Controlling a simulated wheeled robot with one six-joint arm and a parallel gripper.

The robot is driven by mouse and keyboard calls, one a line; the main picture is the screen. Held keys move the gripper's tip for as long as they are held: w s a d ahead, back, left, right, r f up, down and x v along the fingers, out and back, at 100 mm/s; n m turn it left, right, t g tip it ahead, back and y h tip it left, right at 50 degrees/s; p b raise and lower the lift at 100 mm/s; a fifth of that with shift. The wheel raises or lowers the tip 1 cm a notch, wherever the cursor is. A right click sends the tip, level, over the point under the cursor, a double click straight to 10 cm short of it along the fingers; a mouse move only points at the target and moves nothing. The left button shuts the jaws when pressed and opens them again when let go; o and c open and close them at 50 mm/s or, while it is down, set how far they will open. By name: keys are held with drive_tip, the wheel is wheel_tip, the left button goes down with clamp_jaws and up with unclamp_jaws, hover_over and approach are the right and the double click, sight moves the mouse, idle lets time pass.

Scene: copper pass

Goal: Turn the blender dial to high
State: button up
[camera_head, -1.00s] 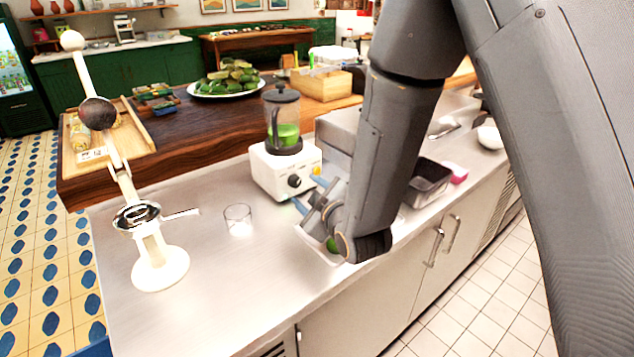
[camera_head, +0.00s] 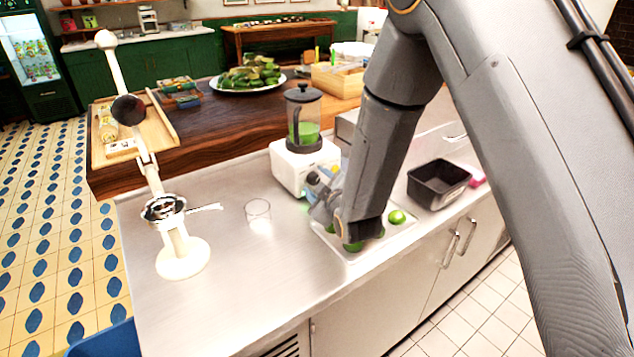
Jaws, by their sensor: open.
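The blender has a white base (camera_head: 290,168) and a clear jar (camera_head: 304,120) with green liquid and a dark lid. It stands upright on the steel counter. My gripper (camera_head: 314,182) is open at the front right of the base, its fingers pointing at the dial side. The fingers cover the dial, so I cannot see its setting or whether they touch it. My wrist hides the lower right of the blender's front.
A small glass (camera_head: 258,212) and a white lever press (camera_head: 180,252) stand left on the counter (camera_head: 235,285). A white tray (camera_head: 357,254) with limes lies under my wrist. A black bin (camera_head: 438,184) is to the right. The counter's front middle is clear.

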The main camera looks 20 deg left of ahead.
drive_tip(key=c, duration=1)
drive_tip(key=shift+w+d+m+g+y+b, duration=0.1)
drive_tip(key=shift+m+g+y+b, duration=0.45)
drive_tip(key=shift+m, duration=0.55)
drive_tip(key=shift+c, duration=0.2)
drive_tip(key=o, duration=1)
drive_tip(key=shift+o, duration=0.2)
drive_tip(key=shift+r, duration=0.1)
drive_tip(key=b+v, duration=0.2)
drive_tip(key=v, duration=0.5)
drive_tip(key=shift+s+d+r, duration=0.15)
drive_tip(key=shift+s+r, duration=0.1)
drive_tip(key=shift+s, duration=0.05)
